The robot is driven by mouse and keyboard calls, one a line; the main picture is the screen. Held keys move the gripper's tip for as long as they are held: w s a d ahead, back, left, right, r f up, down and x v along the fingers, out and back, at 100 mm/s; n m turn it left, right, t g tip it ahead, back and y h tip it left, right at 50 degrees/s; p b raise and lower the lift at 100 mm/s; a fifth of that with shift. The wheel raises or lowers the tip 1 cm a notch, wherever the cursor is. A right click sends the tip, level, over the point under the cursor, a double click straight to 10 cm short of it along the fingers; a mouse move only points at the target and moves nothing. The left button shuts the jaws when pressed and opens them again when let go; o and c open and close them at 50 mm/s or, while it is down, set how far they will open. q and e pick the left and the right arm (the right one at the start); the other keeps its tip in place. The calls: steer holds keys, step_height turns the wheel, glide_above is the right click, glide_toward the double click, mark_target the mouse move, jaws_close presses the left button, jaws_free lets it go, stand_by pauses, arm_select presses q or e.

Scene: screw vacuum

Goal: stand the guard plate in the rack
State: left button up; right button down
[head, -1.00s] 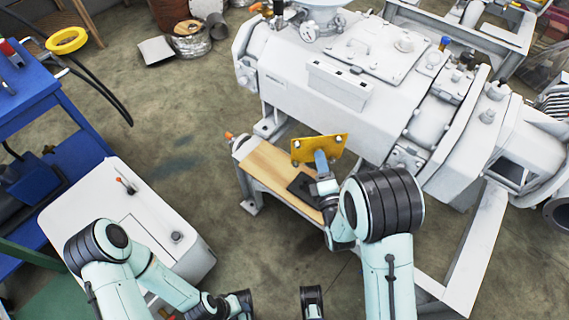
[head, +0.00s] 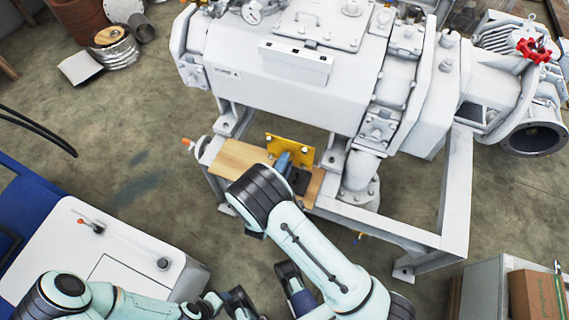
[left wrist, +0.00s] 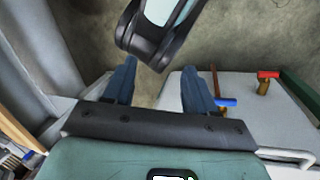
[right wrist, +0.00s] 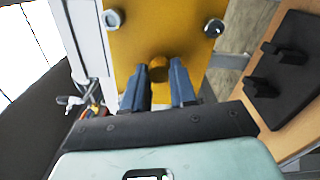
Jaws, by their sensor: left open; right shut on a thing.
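The yellow guard plate (head: 292,149) is held upright above the wooden board, beside the big grey pump. My right gripper (right wrist: 161,70) is shut on the brass knob in the middle of the plate (right wrist: 185,25), which has bolt heads at its corners. The black rack (right wrist: 292,72) with raised brackets lies on the board, to the right of the plate in the right wrist view. In the head view the rack (head: 299,182) is partly hidden by my right arm. The plate is apart from the rack. My left gripper (left wrist: 160,68) is open and empty.
The wooden board (head: 235,158) sits on a low grey frame under the pump (head: 300,80). A white cabinet (head: 110,245) stands at lower left near my left arm. A cardboard box (head: 535,295) is at lower right. Open floor lies between cabinet and frame.

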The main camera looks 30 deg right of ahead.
arm_select(q)
steer(key=shift+s+r, duration=0.1)
steer(key=shift+r, duration=0.05)
arm_select(e)
steer(key=shift+r, duration=0.1)
arm_select(q)
steer(key=w+a+f+t+b, duration=0.1)
steer(key=w+a+f+b, duration=0.1)
steer(key=w+f+b, duration=0.1)
steer(key=shift+w+a+f+y, duration=0.15)
steer(key=shift+w+f+y, duration=0.15)
steer(key=shift+w, duration=0.5)
arm_select(e)
step_height(320, 180, down, 6)
steer(key=shift+r, duration=0.1)
arm_select(q)
steer(key=shift+r+p, duration=0.55)
steer(key=shift+r, duration=0.05)
stand_by(1.4)
steer(key=shift+f+b, duration=1.55)
steer(key=shift+f, duration=0.3)
arm_select(e)
steer(key=shift+f, duration=2.55)
steer(key=c, duration=0.8)
jaws_free()
steer(key=shift+f, duration=0.15)
